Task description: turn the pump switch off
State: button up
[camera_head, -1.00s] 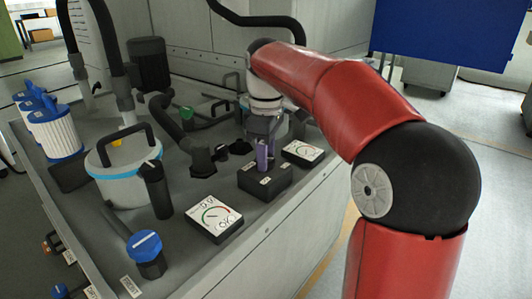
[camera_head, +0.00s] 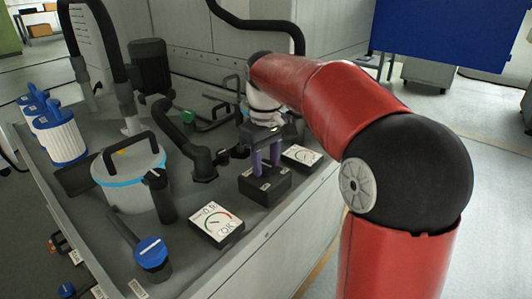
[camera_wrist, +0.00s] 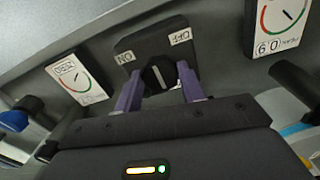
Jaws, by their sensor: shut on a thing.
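The pump switch is a black box (camera_head: 264,188) on the bench top, between two dial gauges. In the wrist view its face (camera_wrist: 137,42) carries ON and OFF labels, seen upside down, ON at left and OFF at upper right. Its round black knob (camera_wrist: 158,74) has a white line pointing between the two labels. My gripper (camera_head: 266,168) is over the box, its purple fingers pointing down. In the wrist view my gripper (camera_wrist: 161,90) has one finger on each side of the knob, shut on it. In the head view the fingers and hand hide the knob.
Dial gauges stand close on either side, one nearer (camera_head: 217,224) and one farther (camera_head: 301,157). A black pipe (camera_head: 190,145), a lidded white canister (camera_head: 128,180) and a blue-topped valve (camera_head: 152,254) crowd the bench to the left. The floor at right is open.

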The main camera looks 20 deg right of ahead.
aim_at(265, 165)
jog(key=m+p, duration=0.2)
jog(key=m, duration=0.4)
jog(key=shift+a+p, duration=0.1)
jog(key=shift+p, duration=0.25)
jog(key=shift+m, duration=0.3)
jog(key=o, duration=1)
jog(key=shift+c, duration=0.2)
jog(key=shift+r, duration=0.1)
notch_tip(265, 165, up, 8)
jog(key=shift+f+p, duration=0.2)
jog(key=shift+p, duration=0.3)
